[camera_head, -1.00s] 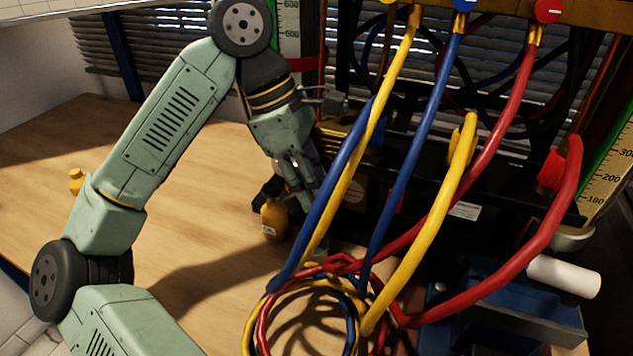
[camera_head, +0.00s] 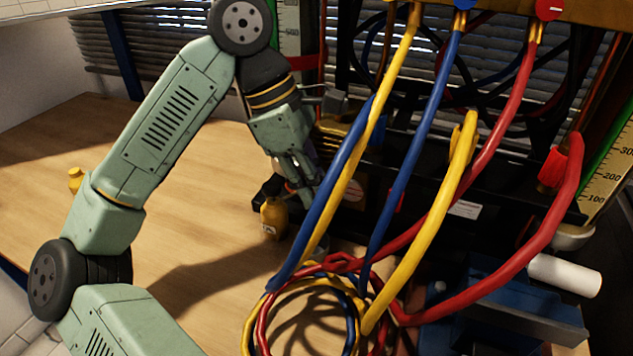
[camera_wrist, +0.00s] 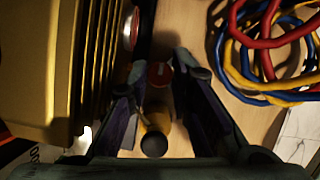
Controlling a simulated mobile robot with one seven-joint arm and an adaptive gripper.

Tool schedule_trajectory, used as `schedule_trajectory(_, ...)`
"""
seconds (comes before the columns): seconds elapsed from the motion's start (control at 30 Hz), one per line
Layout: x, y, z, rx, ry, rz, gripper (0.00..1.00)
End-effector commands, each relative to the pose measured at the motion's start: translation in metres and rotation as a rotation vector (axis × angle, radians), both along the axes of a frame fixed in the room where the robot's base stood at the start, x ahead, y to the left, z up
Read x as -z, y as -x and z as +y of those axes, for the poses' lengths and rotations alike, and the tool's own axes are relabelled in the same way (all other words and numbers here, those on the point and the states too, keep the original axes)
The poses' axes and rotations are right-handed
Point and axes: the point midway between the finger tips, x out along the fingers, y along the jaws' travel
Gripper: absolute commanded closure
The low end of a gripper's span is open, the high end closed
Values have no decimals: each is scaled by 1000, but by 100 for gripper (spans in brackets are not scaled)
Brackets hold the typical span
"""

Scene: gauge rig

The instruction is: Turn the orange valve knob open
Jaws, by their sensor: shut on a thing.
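The orange valve knob (camera_wrist: 160,74) shows in the wrist view as a dim red-orange round piece with a pale mark. It sits between the fingertips of my gripper (camera_wrist: 161,80), which is shut on it. In the head view my gripper (camera_head: 302,188) points down beside the dark rig, with a small bit of orange at its fingertips. The fingers and the hoses hide most of the knob there. How far the knob is turned cannot be told.
A small yellow bottle (camera_head: 273,219) stands just below my gripper. Yellow, blue (camera_head: 402,150) and red hoses hang right of it and coil on the wooden table (camera_head: 190,240). A ribbed yellow housing (camera_wrist: 45,60) is close at the left in the wrist view. The table's left is mostly clear.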

Motion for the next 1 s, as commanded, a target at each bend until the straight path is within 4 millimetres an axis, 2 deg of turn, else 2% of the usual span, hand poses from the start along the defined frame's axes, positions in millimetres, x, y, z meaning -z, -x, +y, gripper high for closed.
schedule_trajectory(0.37,4,1,1,-206,0,-4,100)
schedule_trajectory(1.0,3,5,0,-810,-2,-5,100)
